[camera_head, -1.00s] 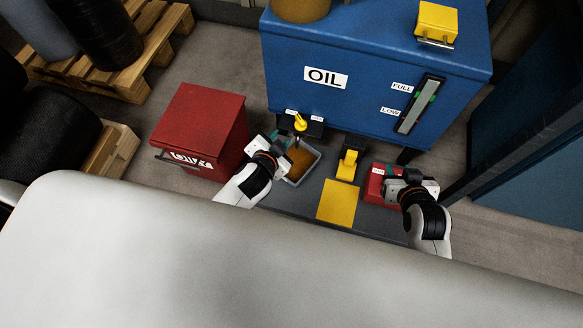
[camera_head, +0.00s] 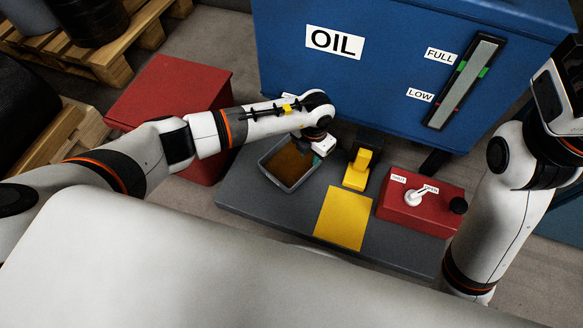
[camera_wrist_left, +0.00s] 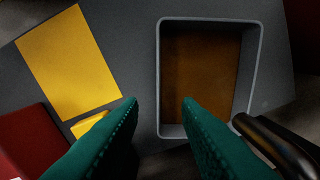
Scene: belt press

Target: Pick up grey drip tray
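The grey drip tray (camera_head: 268,172) lies on the dark grey platform below the oil tank, with brown liquid in it. In the left wrist view the tray (camera_wrist_left: 254,62) fills the upper middle. My left gripper (camera_head: 321,147) is at the tray's right end in the head view, partly hidden by its own wrist. In the left wrist view its two teal fingers (camera_wrist_left: 160,104) are apart, with the tray's near-left corner showing between them. I cannot tell whether they touch the wall. My right arm is raised at the right edge; its gripper does not show.
The blue oil tank (camera_head: 385,60) stands behind. A yellow pedal (camera_head: 358,170), yellow plate (camera_head: 343,218) and red switch box (camera_head: 420,205) are right of the tray. A red bin (camera_head: 170,95) stands left. A black pipe (camera_wrist_left: 272,140) is close to the right finger.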

